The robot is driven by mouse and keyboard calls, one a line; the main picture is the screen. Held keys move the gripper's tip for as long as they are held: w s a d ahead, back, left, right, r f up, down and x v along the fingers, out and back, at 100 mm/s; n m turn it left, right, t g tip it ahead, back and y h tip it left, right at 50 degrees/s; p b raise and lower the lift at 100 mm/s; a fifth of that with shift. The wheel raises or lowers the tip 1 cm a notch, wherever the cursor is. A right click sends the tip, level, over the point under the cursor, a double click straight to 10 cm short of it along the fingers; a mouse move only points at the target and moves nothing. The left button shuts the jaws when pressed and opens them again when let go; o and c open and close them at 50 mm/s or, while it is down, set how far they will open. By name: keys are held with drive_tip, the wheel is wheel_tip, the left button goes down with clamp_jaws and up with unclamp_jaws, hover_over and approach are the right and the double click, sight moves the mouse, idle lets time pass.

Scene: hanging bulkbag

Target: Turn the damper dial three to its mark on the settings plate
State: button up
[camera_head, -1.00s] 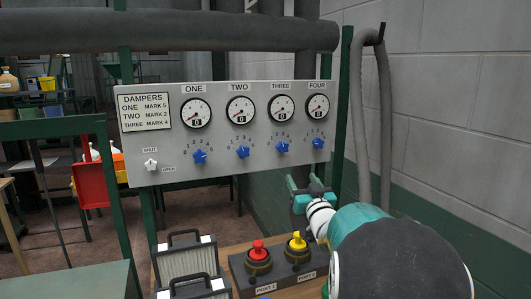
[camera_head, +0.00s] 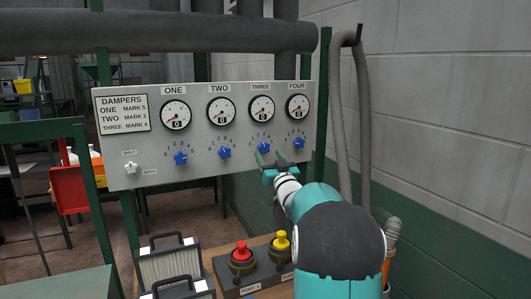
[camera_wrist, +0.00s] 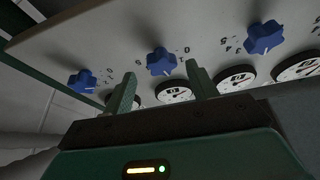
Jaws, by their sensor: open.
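The settings plate (camera_head: 121,113) at the panel's upper left reads ONE MARK 5, TWO MARK 2, THREE MARK 4. Damper dial three (camera_head: 263,147) is a blue star-shaped knob under the gauge labelled THREE (camera_head: 262,108); its exact pointer mark is too small to read. My gripper (camera_head: 271,158) is open and empty, just below and in front of dial three. In the wrist view, which looks upside down, my open fingers (camera_wrist: 160,90) straddle the line to the middle blue knob, dial three (camera_wrist: 160,62). The knob is beyond the fingertips, apparently untouched.
Dial four (camera_head: 298,142) is close on the right, dial two (camera_head: 224,153) on the left, dial one (camera_head: 180,158) farther left. A white switch (camera_head: 131,167) is at lower left. Red (camera_head: 241,252) and yellow (camera_head: 281,241) buttons stand below the panel. A grey hose (camera_head: 335,110) hangs right.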

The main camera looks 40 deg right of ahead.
sight(264, 149)
drive_tip(key=shift+x, duration=1.65)
drive_tip(key=c, duration=1)
drive_tip(key=shift+a, duration=0.1)
drive_tip(key=shift+m, duration=0.4)
drive_tip(key=m+g+h, duration=0.1)
drive_tip(key=m, duration=0.2)
drive_tip(key=m+g+h, duration=0.1)
drive_tip(key=m+h, duration=0.1)
drive_tip(key=m, duration=0.2)
drive_tip(key=shift+w+a+m+h, duration=0.1)
drive_tip(key=shift+a+m+h, duration=0.1)
drive_tip(key=shift+m+h, duration=0.1)
drive_tip(key=m+g, duration=0.1)
drive_tip(key=m, duration=0.2)
drive_tip(key=m+g+h, duration=0.1)
drive_tip(key=m+g, duration=0.1)
drive_tip(key=m, duration=0.2)
drive_tip(key=shift+a+r, duration=0.1)
drive_tip(key=shift+r, duration=0.05)
drive_tip(key=shift+m, duration=0.4)
